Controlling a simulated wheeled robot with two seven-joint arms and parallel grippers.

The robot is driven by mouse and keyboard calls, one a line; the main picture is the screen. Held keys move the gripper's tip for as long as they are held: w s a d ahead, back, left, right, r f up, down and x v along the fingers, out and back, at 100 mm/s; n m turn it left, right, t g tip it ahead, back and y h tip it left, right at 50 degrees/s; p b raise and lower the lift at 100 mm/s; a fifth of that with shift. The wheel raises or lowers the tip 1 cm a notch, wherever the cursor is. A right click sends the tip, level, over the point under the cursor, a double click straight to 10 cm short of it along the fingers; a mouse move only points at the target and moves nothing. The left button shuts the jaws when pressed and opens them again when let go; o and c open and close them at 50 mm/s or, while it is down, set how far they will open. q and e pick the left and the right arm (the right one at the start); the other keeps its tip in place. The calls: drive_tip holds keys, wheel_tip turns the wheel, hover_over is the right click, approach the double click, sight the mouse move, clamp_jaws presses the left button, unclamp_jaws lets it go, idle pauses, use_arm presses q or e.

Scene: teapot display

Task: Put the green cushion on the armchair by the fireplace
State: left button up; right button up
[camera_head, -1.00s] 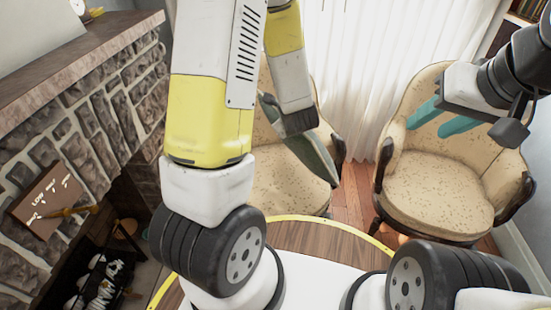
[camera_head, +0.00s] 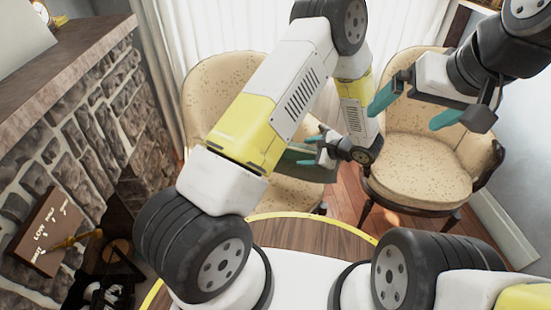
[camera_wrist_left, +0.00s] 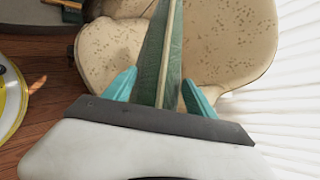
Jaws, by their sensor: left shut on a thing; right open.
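The green cushion (camera_head: 296,160) is in my left gripper (camera_head: 313,150), partly hidden by my left arm. In the left wrist view the cushion (camera_wrist_left: 168,50) stands edge-on between the teal fingers (camera_wrist_left: 160,92), above the beige armchair. The armchair by the fireplace (camera_head: 215,95) is beige and patterned, on the left in the head view. Its seat is partly covered by my arm, and the cushion overlaps it in the picture. I cannot tell whether they touch. My right gripper (camera_head: 402,117) is open and empty, in front of the right armchair.
A second beige armchair (camera_head: 415,170) stands to the right. Wooden floor (camera_head: 345,198) shows between the chairs. White curtains (camera_head: 200,35) hang behind.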

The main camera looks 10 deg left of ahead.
use_arm(q)
drive_tip(key=shift+s+d+f+n, duration=0.4)
drive_tip(key=shift+s+d+f, duration=0.1)
drive_tip(key=shift+f, duration=0.15)
drive_tip(key=shift+g, duration=0.3)
drive_tip(key=w+a, duration=0.1)
drive_tip(key=a, duration=0.4)
drive_tip(key=w+a+f, duration=0.1)
drive_tip(key=w+a, duration=0.1)
drive_tip(key=a, duration=0.2)
drive_tip(key=w+a, duration=0.2)
drive_tip(key=a, duration=0.3)
drive_tip(key=shift+a+f, duration=0.25)
drive_tip(key=shift+a, duration=0.1)
drive_tip(key=shift+w+a+f, duration=0.1)
drive_tip(key=shift+a+f, duration=0.05)
drive_tip(key=shift+a, duration=0.05)
drive_tip(key=shift+d+f, duration=0.1)
drive_tip(key=shift+f, duration=1.55)
drive_tip(key=o, duration=1.9)
drive_tip(key=shift+c, duration=0.2)
